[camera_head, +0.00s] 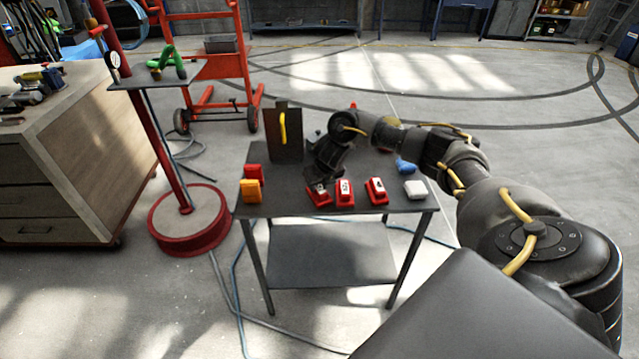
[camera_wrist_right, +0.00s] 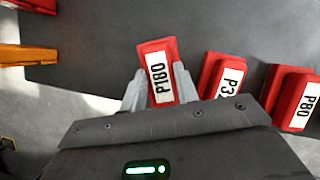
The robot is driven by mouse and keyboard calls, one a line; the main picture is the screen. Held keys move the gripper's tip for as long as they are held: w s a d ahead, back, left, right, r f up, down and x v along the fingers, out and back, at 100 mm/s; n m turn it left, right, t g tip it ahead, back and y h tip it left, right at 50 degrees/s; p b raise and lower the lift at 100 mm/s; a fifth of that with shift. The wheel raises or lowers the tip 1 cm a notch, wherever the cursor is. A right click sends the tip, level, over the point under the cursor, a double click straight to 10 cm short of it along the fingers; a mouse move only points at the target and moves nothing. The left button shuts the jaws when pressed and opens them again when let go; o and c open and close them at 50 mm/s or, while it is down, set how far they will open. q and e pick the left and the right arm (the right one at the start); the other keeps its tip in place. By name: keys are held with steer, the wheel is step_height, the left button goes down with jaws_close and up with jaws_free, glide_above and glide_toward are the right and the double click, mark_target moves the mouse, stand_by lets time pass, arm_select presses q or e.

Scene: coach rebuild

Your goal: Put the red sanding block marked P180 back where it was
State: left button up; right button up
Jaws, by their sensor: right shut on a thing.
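The red sanding block marked P180 (camera_wrist_right: 157,72) is between the fingers of my right gripper (camera_wrist_right: 155,90), which is shut on it. In the head view the P180 block (camera_head: 319,195) is at the front edge of the dark table (camera_head: 290,205), under my right gripper (camera_head: 322,183). I cannot tell whether it touches the tabletop. Just right of it is a red block marked P32, its label partly cut off (camera_wrist_right: 225,78), and further right one marked P80 (camera_wrist_right: 293,97). My left gripper is not in view.
A red block (camera_head: 253,172) and an orange block (camera_head: 251,191) are at the table's left end. A dark upright panel with a yellow handle (camera_head: 283,130) stands behind. A white block (camera_head: 415,189) and a blue item (camera_head: 405,166) are at the right. A red-based stand (camera_head: 190,222) is left of the table.

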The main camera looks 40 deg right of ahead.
mark_target(322, 192)
steer(key=o, duration=1.1)
steer(key=shift+s+a+r, duration=0.1)
steer(key=shift+s+r, duration=0.05)
steer(key=shift+r, duration=0.3)
steer(key=v, duration=0.5)
steer(key=shift+r, duration=0.1)
steer(key=p+v, duration=0.2)
steer(key=v, duration=0.4)
steer(key=shift+s, duration=0.15)
